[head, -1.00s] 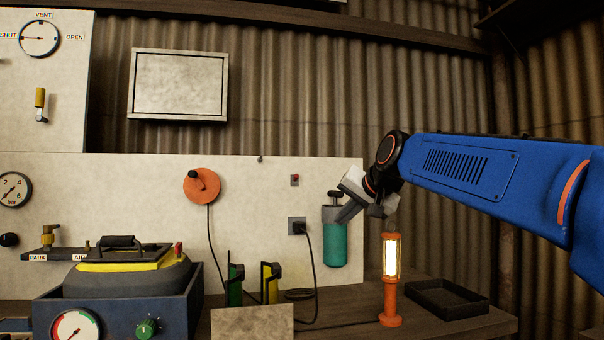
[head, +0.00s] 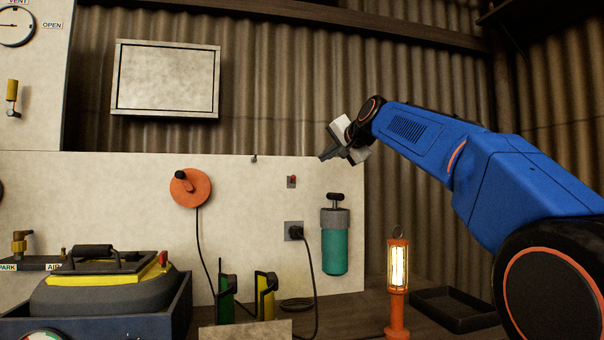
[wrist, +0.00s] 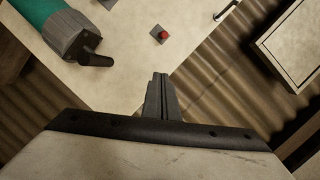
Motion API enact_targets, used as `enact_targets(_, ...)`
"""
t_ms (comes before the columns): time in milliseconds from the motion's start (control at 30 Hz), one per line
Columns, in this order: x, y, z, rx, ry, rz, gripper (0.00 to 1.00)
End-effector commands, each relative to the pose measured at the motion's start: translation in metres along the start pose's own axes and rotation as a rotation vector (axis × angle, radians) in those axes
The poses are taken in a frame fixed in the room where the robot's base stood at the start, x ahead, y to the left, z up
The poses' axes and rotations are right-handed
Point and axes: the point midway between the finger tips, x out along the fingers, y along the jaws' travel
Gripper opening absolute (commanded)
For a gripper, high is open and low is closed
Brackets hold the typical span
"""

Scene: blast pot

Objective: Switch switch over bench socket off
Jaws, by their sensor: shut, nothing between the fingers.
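The switch (head: 292,181) is a small grey plate with a red toggle on the pale wall panel, above the bench socket (head: 294,231) that has a black plug and cable in it. In the wrist view the switch (wrist: 159,34) shows near the top middle, beyond my fingertips. My gripper (head: 326,157) is shut and empty, up and to the right of the switch in the head view. It looks apart from the switch and the panel. The toggle's exact position is too small to tell.
A teal canister (head: 334,250) with a grey top hangs right of the socket; it also shows upper left in the wrist view (wrist: 43,20). An orange disc (head: 190,188) is on the panel to the left. A lit orange lamp (head: 398,290) stands on the bench.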

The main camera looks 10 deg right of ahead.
Motion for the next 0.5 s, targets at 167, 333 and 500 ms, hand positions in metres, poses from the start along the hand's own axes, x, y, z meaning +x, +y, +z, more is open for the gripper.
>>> enact_targets(167, 0.006, 0.0, 0.001, 0.0, -0.002, 0.001, 0.0)
enact_targets(333, 0.027, 0.001, 0.001, 0.001, -0.003, 0.002, 0.0)
enact_targets(500, 0.056, 0.001, 0.001, 0.0, -0.002, 0.001, 0.0)
